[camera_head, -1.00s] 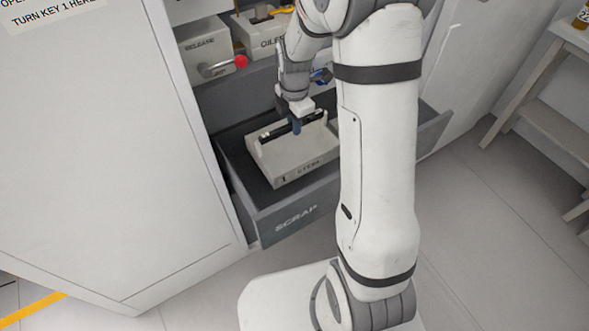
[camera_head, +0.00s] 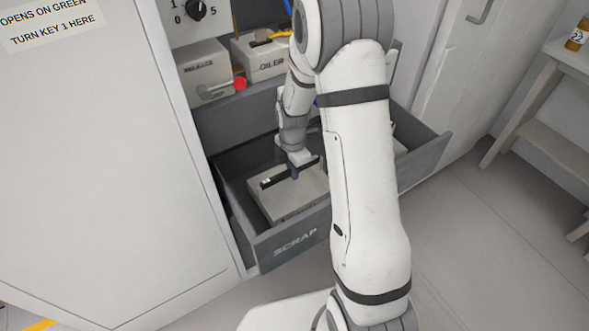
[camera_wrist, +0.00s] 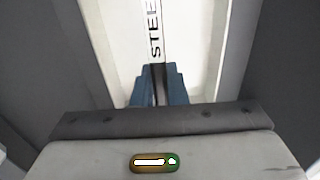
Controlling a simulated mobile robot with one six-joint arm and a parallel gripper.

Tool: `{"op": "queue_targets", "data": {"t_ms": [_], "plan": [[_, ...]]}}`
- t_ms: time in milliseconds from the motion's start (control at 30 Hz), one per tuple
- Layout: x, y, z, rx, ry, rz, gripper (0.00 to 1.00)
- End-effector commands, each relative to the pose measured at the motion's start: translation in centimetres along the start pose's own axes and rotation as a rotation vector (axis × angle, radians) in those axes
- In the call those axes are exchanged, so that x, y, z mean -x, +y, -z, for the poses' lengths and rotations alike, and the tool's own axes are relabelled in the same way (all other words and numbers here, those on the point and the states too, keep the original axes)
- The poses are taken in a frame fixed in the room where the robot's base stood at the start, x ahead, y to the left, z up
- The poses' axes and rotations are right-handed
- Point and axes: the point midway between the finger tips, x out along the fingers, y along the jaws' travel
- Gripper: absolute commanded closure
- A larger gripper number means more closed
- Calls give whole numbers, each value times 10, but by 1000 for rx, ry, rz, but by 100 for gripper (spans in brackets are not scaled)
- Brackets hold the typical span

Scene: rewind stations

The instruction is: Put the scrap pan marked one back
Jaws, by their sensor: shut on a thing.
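The white scrap pan (camera_head: 298,204) is inside the grey SCRAP drawer (camera_head: 262,254), which stands open. Its front wall is mostly hidden behind the drawer's front panel, and I cannot tell whether its base touches the drawer floor. My gripper (camera_head: 295,177) comes down over the pan and is shut on it. In the wrist view, the blue fingertips (camera_wrist: 158,88) meet at a pale strip of the pan (camera_wrist: 124,50) lettered "STEE". The pan's number is not readable now.
A pale thing (camera_head: 399,147) shows in the drawer's right part, mostly hidden by my arm. Above the drawer sit an OILER bin (camera_head: 263,68) and a grey-white box (camera_head: 203,75) beside a red knob (camera_head: 239,83). A shelf stand (camera_head: 540,110) is at right.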

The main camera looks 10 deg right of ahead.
Motion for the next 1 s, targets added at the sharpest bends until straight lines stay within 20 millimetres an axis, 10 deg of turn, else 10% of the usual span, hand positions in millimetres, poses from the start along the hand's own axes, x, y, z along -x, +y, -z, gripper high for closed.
{"op": "queue_targets", "data": {"t_ms": [400, 433, 667, 1000], "plan": [[-4, 0, 0, 1, 0, 0, 100], [-3, 0, 0, 1, 0, 0, 85], [-2, 0, 1, 1, 0, 0, 66], [-3, 0, 1, 2, 0, 0, 66]]}}
